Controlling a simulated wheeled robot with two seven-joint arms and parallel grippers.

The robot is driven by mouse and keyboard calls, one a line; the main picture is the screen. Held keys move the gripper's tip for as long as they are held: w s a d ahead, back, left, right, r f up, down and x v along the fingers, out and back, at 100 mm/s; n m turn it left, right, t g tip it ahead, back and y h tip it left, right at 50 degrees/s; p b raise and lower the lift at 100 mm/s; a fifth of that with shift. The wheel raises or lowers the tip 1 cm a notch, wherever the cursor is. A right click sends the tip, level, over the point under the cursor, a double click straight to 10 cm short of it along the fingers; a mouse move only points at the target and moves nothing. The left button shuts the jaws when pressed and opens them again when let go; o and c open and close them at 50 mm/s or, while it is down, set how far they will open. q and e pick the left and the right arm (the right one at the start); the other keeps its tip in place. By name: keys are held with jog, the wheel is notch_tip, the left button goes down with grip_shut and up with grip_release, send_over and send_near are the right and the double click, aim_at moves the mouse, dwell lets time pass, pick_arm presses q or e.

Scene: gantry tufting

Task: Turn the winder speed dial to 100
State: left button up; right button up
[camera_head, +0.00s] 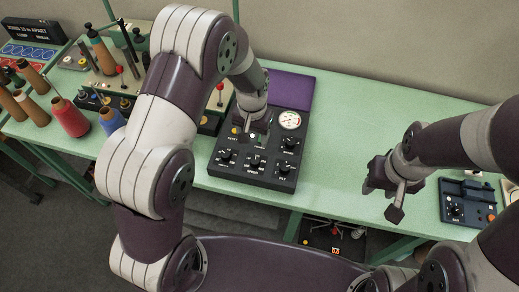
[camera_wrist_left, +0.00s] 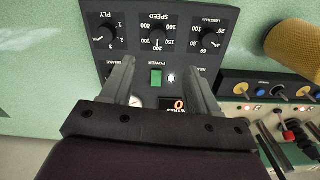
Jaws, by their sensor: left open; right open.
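The black winder panel (camera_head: 238,178) lies on the green table in the head view. Its speed dial (camera_head: 255,161) is the middle knob of the front row; it also shows at the top of the left wrist view (camera_wrist_left: 157,39), upside down, with numbers around it. I cannot tell surely which number its pointer meets. My left gripper (camera_head: 252,134) is open and empty above the panel, behind the speed dial. In the left wrist view its fingers (camera_wrist_left: 160,75) straddle the green power button (camera_wrist_left: 156,77), apart from the dial. My right gripper (camera_head: 388,190) is open and empty by the table's front edge.
The length dial (camera_wrist_left: 210,38) and ply dial (camera_wrist_left: 105,38) flank the speed dial. A display (camera_wrist_left: 178,104) reads 0. A round gauge (camera_head: 289,120) is on the panel. Yarn cones (camera_head: 70,118) stand left; a blue device (camera_head: 466,202) sits right. The table between is clear.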

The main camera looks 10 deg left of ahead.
pick_arm(q)
jog(key=p, duration=0.2)
send_over(255, 160)
jog(key=f, duration=0.6)
jog(key=shift+s+d, duration=0.2)
jog(key=f, duration=0.1)
jog(key=f+p, duration=0.1)
jog(key=f, duration=0.3)
jog(key=shift+w+a+f, duration=0.15)
jog(key=shift+w+a, duration=0.05)
jog(key=shift+a, duration=0.1)
jog(key=shift+s+d+f, duration=0.1)
jog(key=shift+d+f, duration=0.05)
jog(key=shift+d, duration=0.05)
pick_arm(e)
jog(key=r, duration=0.3)
jog(key=shift+s+d+r, duration=0.1)
jog(key=shift+d+r, duration=0.3)
pick_arm(q)
jog(key=shift+a, duration=0.1)
jog(key=c, duration=1)
